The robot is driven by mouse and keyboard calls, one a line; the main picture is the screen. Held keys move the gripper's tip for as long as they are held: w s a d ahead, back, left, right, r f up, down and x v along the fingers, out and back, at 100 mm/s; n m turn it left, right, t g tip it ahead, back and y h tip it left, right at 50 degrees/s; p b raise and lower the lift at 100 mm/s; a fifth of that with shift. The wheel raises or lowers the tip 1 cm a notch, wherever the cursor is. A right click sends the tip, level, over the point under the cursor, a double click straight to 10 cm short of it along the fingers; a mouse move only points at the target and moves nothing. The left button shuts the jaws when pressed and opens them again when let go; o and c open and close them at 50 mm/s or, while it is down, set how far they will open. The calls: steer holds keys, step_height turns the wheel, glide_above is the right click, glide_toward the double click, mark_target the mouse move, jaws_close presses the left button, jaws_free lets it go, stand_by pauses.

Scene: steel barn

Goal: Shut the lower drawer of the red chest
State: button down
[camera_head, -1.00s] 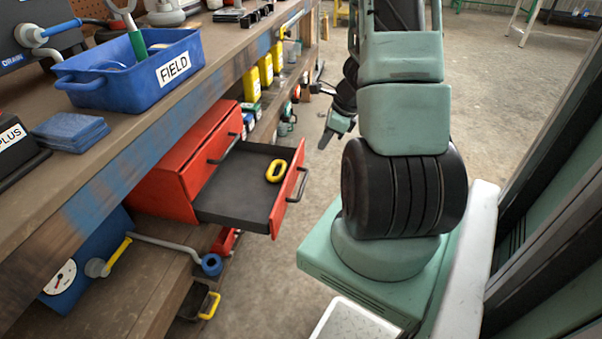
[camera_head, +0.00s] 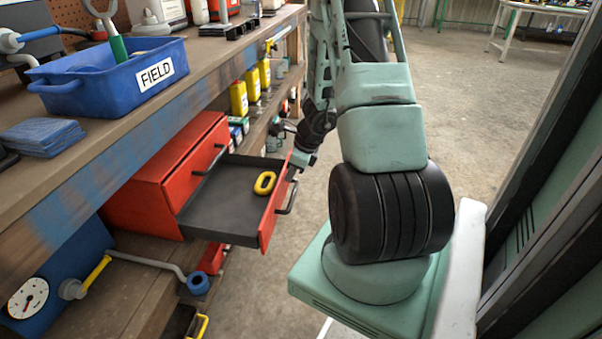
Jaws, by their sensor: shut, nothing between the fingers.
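The red chest (camera_head: 140,192) stands on the shelf under the workbench. Its lower drawer (camera_head: 205,215) is pulled far out, with a dark grey inside and a red front (camera_head: 270,222) carrying a dark bar handle (camera_head: 289,198). A yellow ring-shaped item (camera_head: 264,183) lies in the drawer. The upper drawer, with its own handle (camera_head: 212,159), looks closed. My gripper (camera_head: 292,172) is shut and empty, close by the far end of the lower drawer's front. Whether it touches the front I cannot tell; its fingertips are partly hidden.
A blue tray marked FIELD (camera_head: 107,92) stands on the workbench above the chest. Yellow bottles (camera_head: 239,98) stand on the shelf beyond the chest. A grey crank with a blue knob (camera_head: 198,283) sticks out below the drawer. The concrete floor to the right is open.

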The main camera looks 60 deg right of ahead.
steer(key=shift+w, duration=0.2)
steer(key=w+a+p, duration=0.3)
steer(key=w+p, duration=0.1)
steer(key=w, duration=0.4)
steer(key=w+a+p, duration=0.3)
steer(key=w+p, duration=0.1)
steer(key=w, duration=0.5)
steer(key=shift+w+a, duration=0.2)
steer(key=shift+a, duration=0.05)
